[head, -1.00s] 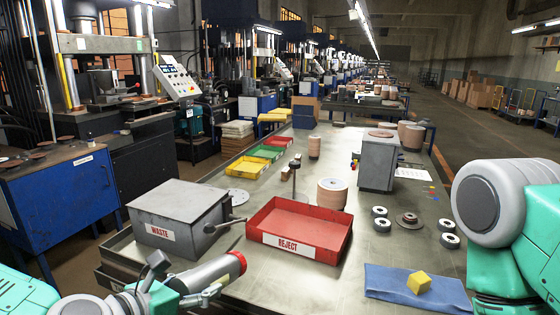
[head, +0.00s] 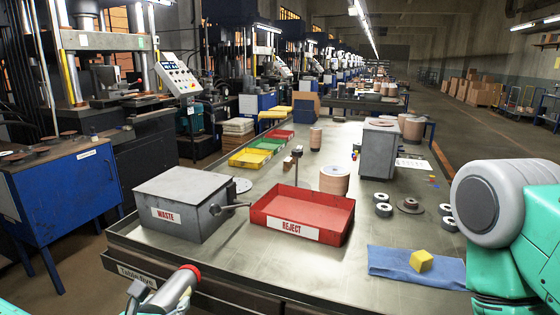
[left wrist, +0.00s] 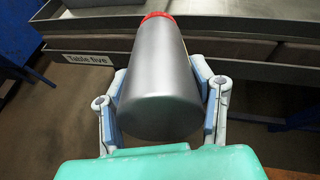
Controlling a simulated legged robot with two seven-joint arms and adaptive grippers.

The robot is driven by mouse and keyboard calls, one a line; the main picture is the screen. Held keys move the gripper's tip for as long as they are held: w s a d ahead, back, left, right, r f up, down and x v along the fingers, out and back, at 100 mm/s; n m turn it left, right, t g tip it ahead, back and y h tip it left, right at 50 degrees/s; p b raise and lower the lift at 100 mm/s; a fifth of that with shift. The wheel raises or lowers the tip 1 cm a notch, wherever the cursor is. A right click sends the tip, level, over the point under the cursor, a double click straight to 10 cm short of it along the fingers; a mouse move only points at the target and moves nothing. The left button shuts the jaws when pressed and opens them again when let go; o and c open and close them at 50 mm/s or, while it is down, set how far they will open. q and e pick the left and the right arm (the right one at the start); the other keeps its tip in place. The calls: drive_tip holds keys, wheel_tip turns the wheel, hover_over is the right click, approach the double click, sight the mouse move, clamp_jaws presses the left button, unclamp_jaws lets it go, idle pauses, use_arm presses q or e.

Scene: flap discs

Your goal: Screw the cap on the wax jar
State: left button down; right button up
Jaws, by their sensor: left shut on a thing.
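A silver canister (head: 172,294) with a red end (head: 190,271) is held in my left gripper (head: 140,298) at the bottom of the head view. In the left wrist view the canister (left wrist: 160,85) lies lengthwise between the two fingers, its red end (left wrist: 157,15) pointing away toward the table edge. The fingers press on both its sides. I cannot tell whether the red end is a separate cap or whether this is the wax jar. No loose cap is plain to me. My right arm shows at the right edge, its gripper out of view.
The table's front strip is mostly bare.

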use_arm(q)
drive_tip(key=shift+s+a+f+n+y, duration=0.15)
drive_tip(key=shift+a+f+n+y, duration=0.2)
drive_tip(key=shift+f+y, duration=0.3)
drive_tip(key=shift+d, duration=0.1)
use_arm(e)
drive_tip(key=shift+d+f, duration=0.4)
drive_tip(key=shift+f, duration=0.1)
use_arm(q)
drive_tip(key=shift+a, duration=0.25)
use_arm(e)
drive_tip(key=shift+a, duration=0.2)
drive_tip(key=shift+r, duration=0.1)
use_arm(q)
drive_tip(key=shift+s+d+f+h, duration=0.1)
drive_tip(key=shift+d+h, duration=0.15)
drive_tip(key=shift+d, duration=0.1)
drive_tip(key=s+d+f+m+g+h, duration=0.1)
drive_tip(key=d+m+h, duration=0.3)
drive_tip(key=d, duration=0.4)
drive_tip(key=s+d+f+m+g+h, duration=0.1)
drive_tip(key=d+m+h, duration=0.3)
drive_tip(key=d, duration=0.4)
drive_tip(key=shift+g, duration=0.5)
drive_tip(key=shift+d, duration=0.1)
